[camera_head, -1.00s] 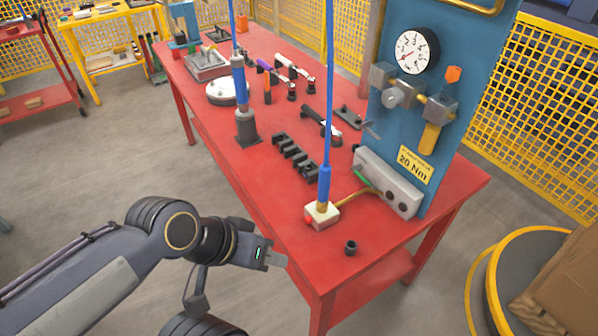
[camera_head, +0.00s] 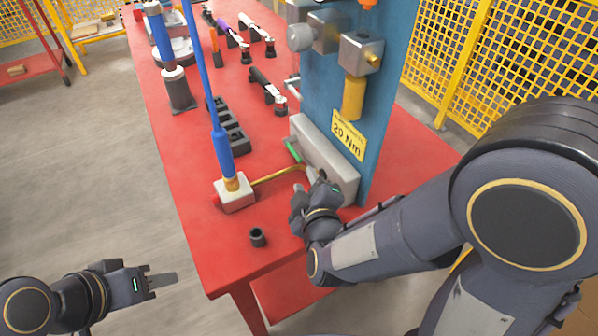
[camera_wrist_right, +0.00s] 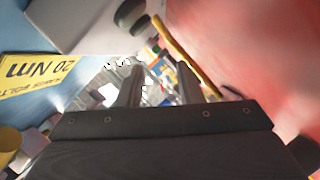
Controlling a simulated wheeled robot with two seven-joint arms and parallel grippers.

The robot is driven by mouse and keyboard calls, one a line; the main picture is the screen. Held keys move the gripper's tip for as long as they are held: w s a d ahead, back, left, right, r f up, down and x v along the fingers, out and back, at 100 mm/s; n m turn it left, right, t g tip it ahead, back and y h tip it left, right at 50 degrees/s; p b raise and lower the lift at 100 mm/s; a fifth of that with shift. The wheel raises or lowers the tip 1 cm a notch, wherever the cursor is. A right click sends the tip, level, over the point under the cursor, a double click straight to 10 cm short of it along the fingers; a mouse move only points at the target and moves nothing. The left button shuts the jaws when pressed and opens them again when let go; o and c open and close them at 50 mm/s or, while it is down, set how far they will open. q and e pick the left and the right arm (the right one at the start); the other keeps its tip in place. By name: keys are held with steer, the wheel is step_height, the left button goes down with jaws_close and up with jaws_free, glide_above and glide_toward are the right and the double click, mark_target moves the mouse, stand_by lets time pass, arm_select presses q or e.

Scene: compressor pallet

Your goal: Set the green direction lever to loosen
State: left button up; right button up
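The green lever (camera_head: 292,150) sticks out at the left part of the front of a long grey box (camera_head: 322,162) at the foot of the blue panel. My right gripper (camera_head: 312,178) is by the right part of this box, a short way right of the lever. The right wrist view shows its two fingers (camera_wrist_right: 160,86) apart with nothing clear between them; I cannot make out the lever there. Whether the fingers touch the box is unclear. My left gripper (camera_head: 160,279) is off the table's left edge, seen edge-on, holding nothing visible.
A yellow-brown hose (camera_head: 280,174) runs from the white block (camera_head: 235,194) under the blue hanging tool (camera_head: 222,150) toward the box. A black socket (camera_head: 258,237) stands on the red table (camera_head: 210,235). The blue panel (camera_head: 386,85) carries a 20 Nm label (camera_head: 348,136).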

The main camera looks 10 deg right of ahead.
mark_target(299, 161)
steer(key=shift+w+a+f+n, duration=0.1)
steer(key=shift+n, duration=0.2)
steer(key=shift+w+t+h, duration=0.3)
steer(key=b+x, duration=0.1)
steer(key=x, duration=0.6)
steer(key=shift+c, duration=0.2)
jaws_close()
